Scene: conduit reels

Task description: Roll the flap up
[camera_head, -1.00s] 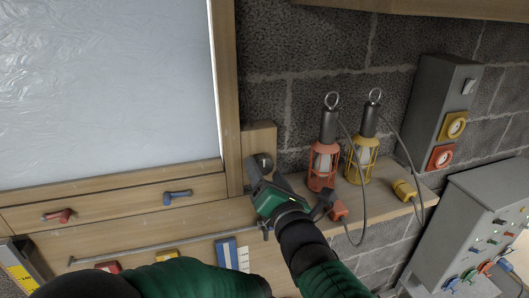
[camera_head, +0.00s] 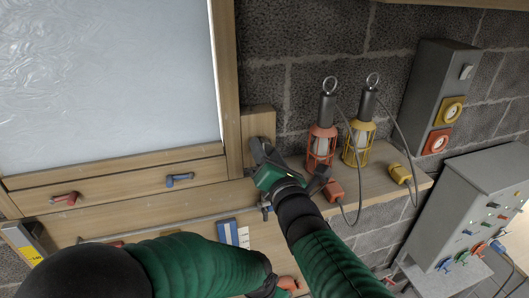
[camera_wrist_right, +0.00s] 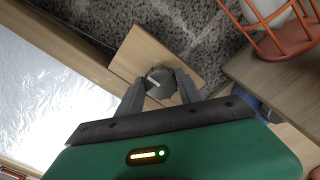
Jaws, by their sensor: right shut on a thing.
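The flap is a pale, translucent, crinkled sheet (camera_head: 105,75) in a wooden frame at the upper left. It hangs down to the bottom rail of the frame. A round grey knob (camera_wrist_right: 158,80) with a light mark sits on a small wooden plate (camera_head: 259,123) right of the frame. My right gripper (camera_head: 261,152) is at this plate and hides the knob in the head view. In the right wrist view its fingers (camera_wrist_right: 158,92) are on both sides of the knob, shut on it. My left arm crosses the bottom of the head view; its gripper is out of sight.
A red caged lamp (camera_head: 321,145) and a yellow one (camera_head: 358,142) stand on the wooden ledge close right of my right gripper, with cables. A grey socket box (camera_head: 432,95) is on the wall and a grey panel (camera_head: 490,190) lower right.

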